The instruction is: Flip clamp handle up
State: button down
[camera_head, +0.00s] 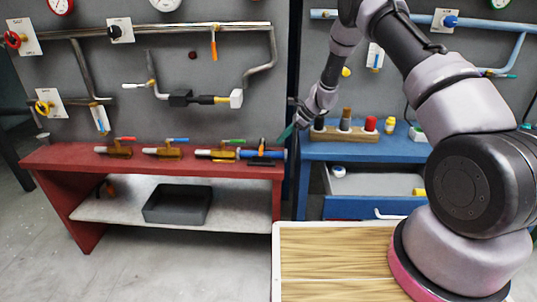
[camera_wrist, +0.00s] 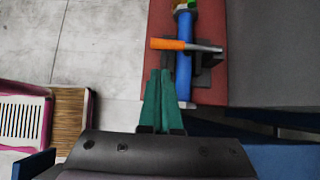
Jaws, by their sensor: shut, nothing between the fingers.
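A clamp (camera_head: 264,161) holds a blue pipe at the right end of the red bench. In the wrist view the clamp (camera_wrist: 204,62) shows as a dark base beside the blue pipe (camera_wrist: 184,72). Its handle (camera_wrist: 172,44) has an orange grip and lies crosswise over the pipe. In the head view the handle is too small to make out well. My gripper (camera_head: 284,136) is at the bench's right end, near the clamp. In the wrist view its green fingers (camera_wrist: 160,75) are shut and empty, with their tips short of the orange grip.
The red bench (camera_head: 60,156) carries several valves with coloured levers left of the clamp. A grey bin (camera_head: 178,204) sits on its lower shelf. A blue workbench (camera_head: 345,208) with a wooden block of tools (camera_head: 345,134) stands close on the right. Pipes (camera_head: 190,27) run along the panel behind.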

aim_at(262, 147)
jog(key=x, duration=1)
jog(key=shift+r, duration=0.15)
dwell(0.4)
